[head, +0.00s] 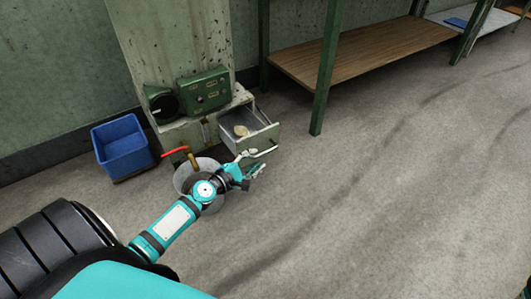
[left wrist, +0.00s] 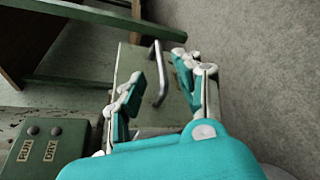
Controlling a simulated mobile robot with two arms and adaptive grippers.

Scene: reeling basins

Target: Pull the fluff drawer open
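The fluff drawer (head: 262,138) stands out of the low green-grey unit, its inside showing, with a pale lump (head: 241,130) in it. Its front panel (left wrist: 128,68) and silver bar handle (left wrist: 159,85) show in the left wrist view. My left gripper (head: 254,168) is just in front of the drawer front. In the left wrist view, the left gripper (left wrist: 158,62) has its teal fingers spread on either side of the handle, with gaps visible; I see no grip on it. My right gripper is not in view.
A round metal basin (head: 182,178) stands under my left arm, below a brass tap with a red lever (head: 175,151). A green control box (head: 204,90) sits above. A blue bin (head: 122,146) is at left. A green-legged shelf (head: 360,52) stands behind; floor at right is clear.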

